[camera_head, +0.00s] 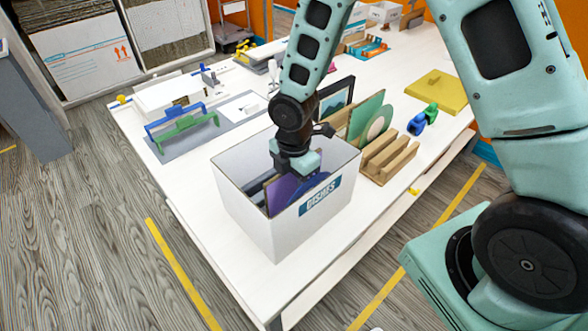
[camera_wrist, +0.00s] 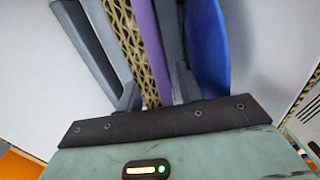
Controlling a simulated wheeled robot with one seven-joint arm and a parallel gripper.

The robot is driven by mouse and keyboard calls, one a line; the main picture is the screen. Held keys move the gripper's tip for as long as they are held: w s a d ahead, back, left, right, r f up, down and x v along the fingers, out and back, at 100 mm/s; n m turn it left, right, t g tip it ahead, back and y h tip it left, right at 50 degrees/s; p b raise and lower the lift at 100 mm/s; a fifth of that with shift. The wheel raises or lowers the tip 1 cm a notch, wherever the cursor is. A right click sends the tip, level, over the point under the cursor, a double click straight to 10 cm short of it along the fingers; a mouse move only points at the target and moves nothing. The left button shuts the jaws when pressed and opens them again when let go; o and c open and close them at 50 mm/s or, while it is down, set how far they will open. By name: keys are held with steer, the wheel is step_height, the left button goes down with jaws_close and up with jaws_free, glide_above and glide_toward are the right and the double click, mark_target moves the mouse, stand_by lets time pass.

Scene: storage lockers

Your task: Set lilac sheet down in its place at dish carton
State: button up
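The white dish carton (camera_head: 262,222), labelled DISHES, stands on the table's near corner. My gripper (camera_head: 296,165) points down into its open top. The lilac sheet (camera_head: 283,192) stands on edge inside the carton, below my gripper. In the wrist view the lilac sheet (camera_wrist: 147,45) runs between my gripper's fingers (camera_wrist: 156,98), its corrugated edge beside the lilac face. The fingers appear closed on it. A blue plate (camera_head: 314,187) stands to its right; it also shows in the wrist view (camera_wrist: 207,50). The sheet's lower edge is hidden.
A dark grey upright piece (camera_wrist: 85,45) stands left of the sheet. A wooden rack (camera_head: 387,160) and a green sheet (camera_head: 366,115) are right of the carton. A grey mat with blue and green holders (camera_head: 185,125) lies left. A yellow pad (camera_head: 437,92) lies farther back.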

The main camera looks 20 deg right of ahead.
step_height(320, 180, up, 17)
steer(key=shift+r, duration=0.15)
stand_by(0.6)
steer(key=s+a+m+b, duration=0.1)
steer(key=s+a+m, duration=0.2)
steer(key=s+m, duration=0.4)
steer(key=s+a+f+m+b, duration=0.1)
steer(key=s+a+m, duration=0.2)
steer(key=s, duration=1)
steer(key=m, duration=0.3)
steer(key=shift+m+y+b, duration=0.3)
steer(key=shift+m, duration=0.1)
